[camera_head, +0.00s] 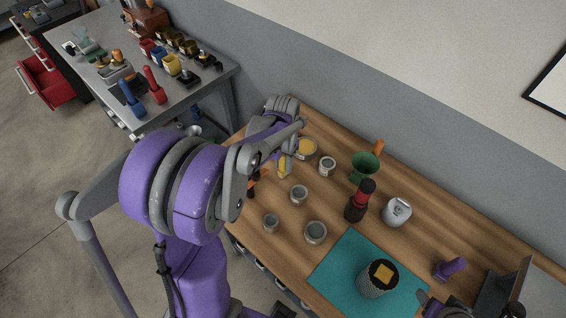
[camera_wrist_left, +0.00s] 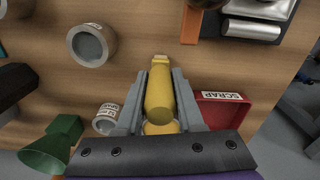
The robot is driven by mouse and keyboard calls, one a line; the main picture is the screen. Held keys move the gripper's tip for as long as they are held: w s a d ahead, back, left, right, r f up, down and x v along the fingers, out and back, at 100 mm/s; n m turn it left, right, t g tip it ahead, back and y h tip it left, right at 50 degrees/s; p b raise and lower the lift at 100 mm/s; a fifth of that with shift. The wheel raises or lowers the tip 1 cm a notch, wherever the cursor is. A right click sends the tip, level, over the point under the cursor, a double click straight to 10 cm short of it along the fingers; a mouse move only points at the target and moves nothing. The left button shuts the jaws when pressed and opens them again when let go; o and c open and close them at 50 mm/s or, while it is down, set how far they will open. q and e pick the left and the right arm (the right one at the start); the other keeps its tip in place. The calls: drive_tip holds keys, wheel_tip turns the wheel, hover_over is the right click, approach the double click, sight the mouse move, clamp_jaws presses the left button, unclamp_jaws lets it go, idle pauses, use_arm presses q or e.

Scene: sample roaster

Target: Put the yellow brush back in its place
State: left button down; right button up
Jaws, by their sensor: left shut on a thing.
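The yellow brush (camera_wrist_left: 159,92) is between the two fingers of my left gripper (camera_wrist_left: 159,88) in the left wrist view, and the gripper is shut on it. In the head view the brush (camera_head: 284,168) shows as a small yellow piece beside my left gripper (camera_head: 281,160), over the back left part of the wooden bench (camera_head: 445,225). The arm covers part of this area. I cannot tell whether the brush touches the bench.
A red SCRAP tray (camera_wrist_left: 222,108) is beside the gripper. A green funnel-like cup (camera_head: 365,168), a red-black bottle (camera_head: 360,202) and a silver canister (camera_head: 397,211) stand to the right. A teal mat (camera_head: 336,268) lies in front.

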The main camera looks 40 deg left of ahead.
use_arm(q)
drive_tip(key=shift+f, duration=0.15)
drive_tip(key=c, duration=0.5)
unclamp_jaws()
